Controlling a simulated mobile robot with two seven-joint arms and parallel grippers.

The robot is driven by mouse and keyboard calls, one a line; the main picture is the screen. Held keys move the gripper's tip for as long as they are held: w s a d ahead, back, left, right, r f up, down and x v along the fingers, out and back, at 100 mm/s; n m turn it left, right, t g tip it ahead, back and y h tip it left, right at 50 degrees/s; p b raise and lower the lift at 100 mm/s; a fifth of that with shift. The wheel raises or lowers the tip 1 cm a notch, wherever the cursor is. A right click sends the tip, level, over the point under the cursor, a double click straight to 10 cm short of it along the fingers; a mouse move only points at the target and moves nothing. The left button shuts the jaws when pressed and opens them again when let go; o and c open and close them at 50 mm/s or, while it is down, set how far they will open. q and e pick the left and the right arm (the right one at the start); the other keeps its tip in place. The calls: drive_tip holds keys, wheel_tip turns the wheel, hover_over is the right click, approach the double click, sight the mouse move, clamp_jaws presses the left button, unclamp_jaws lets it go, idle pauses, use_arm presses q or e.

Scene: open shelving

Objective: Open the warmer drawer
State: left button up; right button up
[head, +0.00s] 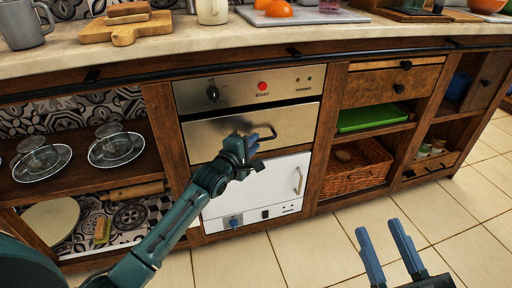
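The warmer has a steel control panel (245,92) with a dark knob and a red START button. Below the panel is its steel drawer front (208,136), which looks flush and closed. A dark handle (270,134) shows partly on the front. My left gripper (258,141) is at this handle, in front of the drawer, and hides part of both. I cannot tell whether its fingers touch or close around the handle. My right gripper (385,245) is low at the right over the tiled floor, with its two blue fingers apart and nothing between them.
A white appliance door (265,185) with a handle sits below the drawer. Open shelves with glass lids on plates (116,147) are at the left. A green tray (375,117) and a wicker basket (350,172) are at the right. The countertop (210,40) overhangs above. The tiled floor is clear.

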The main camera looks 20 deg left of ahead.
use_arm(q)
drive_tip(key=shift+b+x, duration=0.3)
drive_tip(key=shift+x, duration=0.7)
clamp_jaws()
